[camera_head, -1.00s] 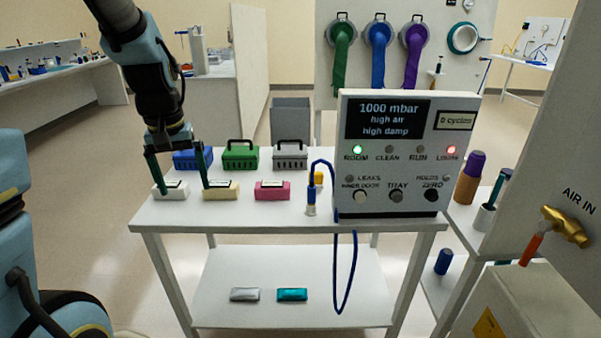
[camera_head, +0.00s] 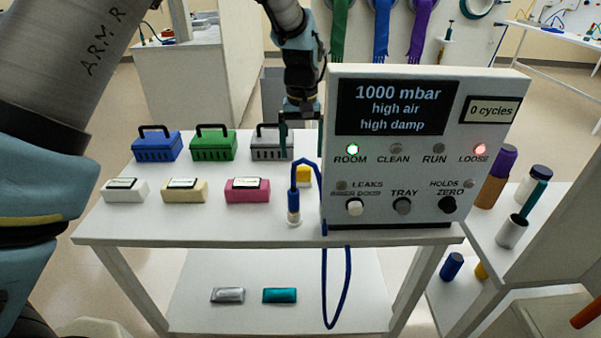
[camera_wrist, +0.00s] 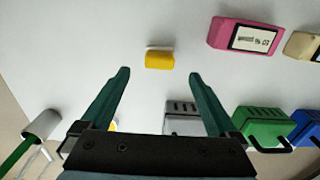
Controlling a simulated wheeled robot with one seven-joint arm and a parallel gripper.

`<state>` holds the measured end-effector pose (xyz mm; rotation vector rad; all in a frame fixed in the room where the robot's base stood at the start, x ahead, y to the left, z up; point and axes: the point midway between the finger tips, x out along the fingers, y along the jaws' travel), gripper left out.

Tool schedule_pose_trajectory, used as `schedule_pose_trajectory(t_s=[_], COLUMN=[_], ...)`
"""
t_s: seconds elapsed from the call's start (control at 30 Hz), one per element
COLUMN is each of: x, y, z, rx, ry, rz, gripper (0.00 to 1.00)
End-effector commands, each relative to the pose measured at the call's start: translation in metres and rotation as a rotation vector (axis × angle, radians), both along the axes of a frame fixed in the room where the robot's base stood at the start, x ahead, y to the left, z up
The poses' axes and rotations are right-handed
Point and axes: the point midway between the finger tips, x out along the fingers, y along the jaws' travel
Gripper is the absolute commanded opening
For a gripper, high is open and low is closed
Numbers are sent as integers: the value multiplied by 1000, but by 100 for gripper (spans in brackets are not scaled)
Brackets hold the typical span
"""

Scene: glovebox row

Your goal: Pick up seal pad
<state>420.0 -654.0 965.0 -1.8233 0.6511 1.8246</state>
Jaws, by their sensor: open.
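A small yellow block (camera_head: 303,176), which may be the seal pad though no label on it can be read, sits on the white table (camera_head: 150,222) left of the display box. It also shows in the wrist view (camera_wrist: 160,61), with a thin pale edge along one side. My gripper (camera_wrist: 159,74) is open and empty, its two dark green fingers apart. In the wrist view the yellow block lies just beyond the fingertips, centred between them. In the head view my gripper (camera_head: 302,138) hangs above and behind the block. The display box partly hides the right finger.
The display box (camera_head: 420,145) stands close on the right. A blue cable with a plug (camera_head: 293,203) stands in front of the block. Pink (camera_head: 247,190), cream and white boxes and handled cases (camera_head: 212,145) are left. Silver and teal (camera_head: 280,295) pads lie on the lower shelf.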

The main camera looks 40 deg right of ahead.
Motion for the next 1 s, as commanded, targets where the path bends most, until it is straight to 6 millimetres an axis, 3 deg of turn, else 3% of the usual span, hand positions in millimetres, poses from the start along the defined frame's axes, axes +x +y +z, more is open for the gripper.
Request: schedule_pose_trajectory(t_s=[0.27, 0.6, 0.87, 1.0], x=[0, -1, 0, 0], y=[1, 0, 0, 0], z=[-21, -64, -68, -68], rx=[2, 1, -1, -1], ry=[1, 1, 0, 0], rz=[1, 1, 1, 1], gripper=[95, 95, 95, 82])
